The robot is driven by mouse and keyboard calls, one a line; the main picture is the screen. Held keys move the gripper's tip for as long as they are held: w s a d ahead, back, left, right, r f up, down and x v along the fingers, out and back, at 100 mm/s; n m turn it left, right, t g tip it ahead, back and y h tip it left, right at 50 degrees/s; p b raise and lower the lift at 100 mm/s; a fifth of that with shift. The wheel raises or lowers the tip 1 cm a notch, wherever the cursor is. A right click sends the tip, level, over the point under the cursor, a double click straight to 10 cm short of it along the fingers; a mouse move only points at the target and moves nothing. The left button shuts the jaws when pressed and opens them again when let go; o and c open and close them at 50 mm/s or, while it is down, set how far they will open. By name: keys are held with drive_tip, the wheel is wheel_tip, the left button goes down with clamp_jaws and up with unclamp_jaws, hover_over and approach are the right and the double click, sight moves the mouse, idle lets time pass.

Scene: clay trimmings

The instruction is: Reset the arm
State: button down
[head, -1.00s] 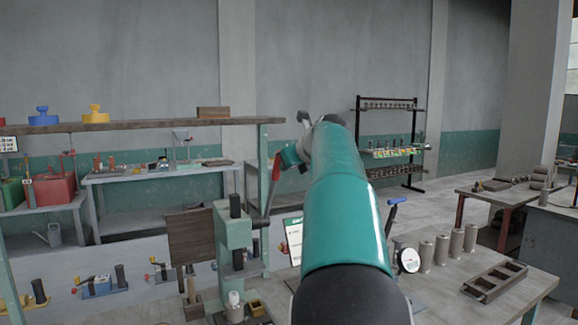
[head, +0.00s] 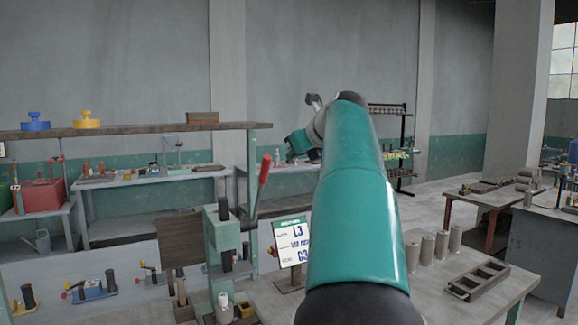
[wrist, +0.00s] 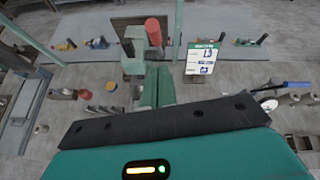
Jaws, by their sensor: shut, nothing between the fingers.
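My teal arm (head: 352,215) rises from the bottom of the head view and bends away near the top. Its far end shows only in part, so my fingers cannot be made out there. In the wrist view, my gripper (wrist: 158,72) shows two green fingers side by side. They are shut with nothing between them. They appear in front of the bench, just below the green press (wrist: 133,52) and its red lever handle (wrist: 153,31). No contact with them can be made out.
The press (head: 224,240) with its red handle (head: 264,168) stands left of my arm. A white sign (head: 292,242) stands beside it. Grey cylinders (head: 427,248) and a divided tray (head: 477,281) are on the right of the bench. A shelf (head: 130,130) is behind at left.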

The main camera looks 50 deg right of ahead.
drive_tip(key=s+a+f+n+g+y, duration=0.1)
drive_tip(key=a+f+n, duration=0.45)
drive_tip(key=a, duration=0.35)
drive_tip(key=s+a+f+n+g+y, duration=0.1)
drive_tip(key=s+a+f+n, duration=0.1)
drive_tip(key=a+f+n, duration=0.45)
drive_tip(key=s+a+f+n+g+y, duration=0.1)
drive_tip(key=a+f+n, duration=0.2)
drive_tip(key=a+n, duration=0.6)
drive_tip(key=s+a+f+n+g, duration=0.1)
drive_tip(key=s+a+f+n, duration=0.6)
drive_tip(key=f, duration=0.3)
drive_tip(key=s+a+f+n+g, duration=0.2)
drive_tip(key=s+a+f+n, duration=0.5)
drive_tip(key=a+f+n, duration=0.2)
drive_tip(key=shift+s+a+f, duration=0.35)
drive_tip(key=shift+a+f, duration=0.05)
drive_tip(key=shift+a, duration=0.05)
